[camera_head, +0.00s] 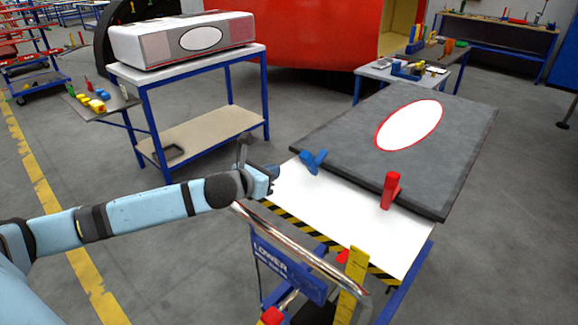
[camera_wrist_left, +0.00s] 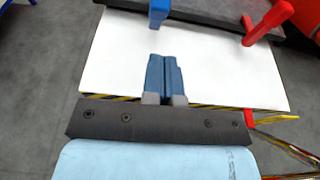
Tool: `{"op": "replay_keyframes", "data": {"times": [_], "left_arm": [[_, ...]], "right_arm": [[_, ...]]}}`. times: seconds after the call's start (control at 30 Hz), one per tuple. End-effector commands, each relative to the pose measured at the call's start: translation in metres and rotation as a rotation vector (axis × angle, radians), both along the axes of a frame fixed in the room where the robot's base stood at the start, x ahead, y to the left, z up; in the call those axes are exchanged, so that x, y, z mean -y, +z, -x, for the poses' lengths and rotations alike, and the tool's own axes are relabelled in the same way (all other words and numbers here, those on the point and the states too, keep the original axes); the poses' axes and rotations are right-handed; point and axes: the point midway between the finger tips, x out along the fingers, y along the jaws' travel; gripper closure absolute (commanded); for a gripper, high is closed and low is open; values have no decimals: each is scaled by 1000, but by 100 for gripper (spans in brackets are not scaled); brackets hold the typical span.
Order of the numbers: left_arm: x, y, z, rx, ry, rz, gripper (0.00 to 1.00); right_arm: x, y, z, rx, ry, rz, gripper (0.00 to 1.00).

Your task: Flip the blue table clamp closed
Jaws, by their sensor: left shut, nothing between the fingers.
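The blue table clamp (camera_head: 313,160) stands at the near edge of a dark grey panel on the white table top. It also shows at the top of the left wrist view (camera_wrist_left: 159,12), partly cut off by the frame. My left gripper (camera_head: 274,174) is at the left corner of the white table top, short of the blue clamp and apart from it. In the left wrist view its two blue fingers (camera_wrist_left: 164,62) lie together with nothing between them, and they point toward the clamp. My right gripper is not in view.
A red clamp (camera_head: 391,190) stands on the same panel edge to the right. The dark panel (camera_head: 340,130) with a white oval covers the table's far part. A curved metal handle (camera_head: 300,240) rises at the near side. Bare white top (camera_head: 345,210) lies before the clamps.

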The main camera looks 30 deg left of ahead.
Motion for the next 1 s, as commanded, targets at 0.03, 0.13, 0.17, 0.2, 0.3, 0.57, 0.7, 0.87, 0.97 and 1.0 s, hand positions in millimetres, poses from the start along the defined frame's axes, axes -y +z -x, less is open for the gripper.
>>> {"op": "replay_keyframes", "data": {"times": [0.03,0.13,0.17,0.2,0.3,0.57,0.7,0.87,0.97,1.0], "left_arm": [[1,0,-5,2,1,2,100],[3,-3,-20,2,1,5,100],[4,-5,-25,2,1,5,100],[5,-7,-32,3,2,6,100],[8,-12,-51,2,0,5,100],[12,-22,-85,1,1,3,100],[14,-24,-91,0,0,2,100],[13,-25,-92,0,-1,1,100],[13,-25,-92,0,-1,1,100],[13,-25,-92,0,-1,1,100]], "right_arm": [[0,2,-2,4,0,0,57],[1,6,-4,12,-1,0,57],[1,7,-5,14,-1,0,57],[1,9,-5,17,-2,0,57],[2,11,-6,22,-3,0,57],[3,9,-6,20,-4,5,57],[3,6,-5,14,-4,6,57],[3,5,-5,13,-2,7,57],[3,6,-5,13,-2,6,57],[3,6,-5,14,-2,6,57]]}}
